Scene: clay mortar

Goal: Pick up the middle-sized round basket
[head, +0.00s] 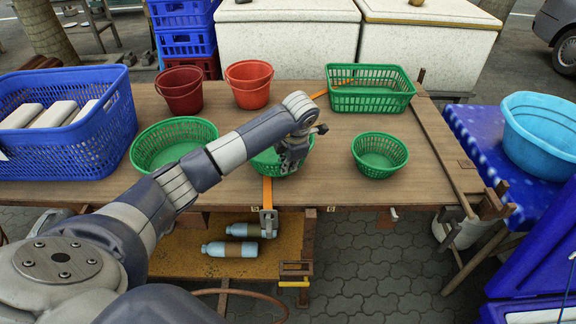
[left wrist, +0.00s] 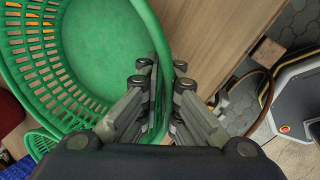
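Three green round baskets stand in a row on the wooden table: a large one (head: 150,150) at left, the middle-sized round basket (head: 264,166) in the middle, and a small one (head: 380,170) at right. My left gripper (head: 291,163) is at the right side of the middle-sized basket and hides part of it. In the left wrist view, the basket (left wrist: 95,60) fills the left half, and its rim passes between the fingers of my left gripper (left wrist: 165,82), which look closed on it. Whether the basket is off the table cannot be told. My right gripper is not in view.
A blue crate (head: 110,120) with white blocks stands at the far left. Two red buckets (head: 250,92) and a green rectangular basket (head: 370,100) stand behind. A light blue basin (head: 540,140) is at right. The wooden table (head: 330,190) is bare between the baskets.

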